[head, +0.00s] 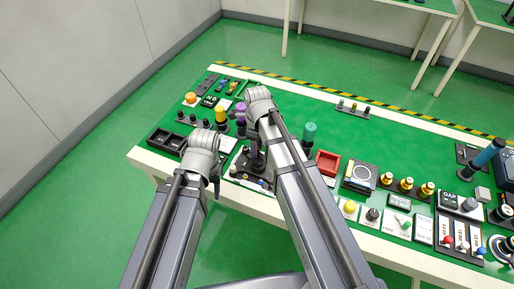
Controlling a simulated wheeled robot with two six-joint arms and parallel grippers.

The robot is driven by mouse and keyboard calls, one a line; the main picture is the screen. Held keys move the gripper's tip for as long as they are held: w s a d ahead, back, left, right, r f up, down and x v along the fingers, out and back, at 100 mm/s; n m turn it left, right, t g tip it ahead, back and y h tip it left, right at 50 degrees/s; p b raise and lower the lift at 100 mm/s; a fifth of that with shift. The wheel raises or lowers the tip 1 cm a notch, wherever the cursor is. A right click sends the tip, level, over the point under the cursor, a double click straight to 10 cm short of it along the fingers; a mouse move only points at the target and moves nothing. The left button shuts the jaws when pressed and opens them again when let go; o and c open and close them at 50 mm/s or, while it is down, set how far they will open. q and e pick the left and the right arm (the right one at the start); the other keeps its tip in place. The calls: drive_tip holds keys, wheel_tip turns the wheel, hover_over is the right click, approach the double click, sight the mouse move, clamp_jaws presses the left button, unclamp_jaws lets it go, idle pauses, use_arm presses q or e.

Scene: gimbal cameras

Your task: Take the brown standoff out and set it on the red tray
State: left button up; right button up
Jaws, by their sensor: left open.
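The red tray (327,163) is a small square tray on the green table, right of my right arm. I cannot make out a brown standoff for certain; my arms cover part of the table where it may stand. My left gripper (217,187) shows only as a small dark part below the grey wrist joint, at the table's near left. It is open, and I see nothing in it. My right arm reaches over the table middle-left, and its gripper is mostly hidden behind the arm links.
A green cylinder (309,134) stands behind the red tray. Gold knobs (407,184) stand to the tray's right. A black compartment box (166,141) sits at the left edge. Bare green surface lies behind the tray.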

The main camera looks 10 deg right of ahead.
clamp_jaws()
drive_tip(key=shift+o, duration=0.9)
unclamp_jaws()
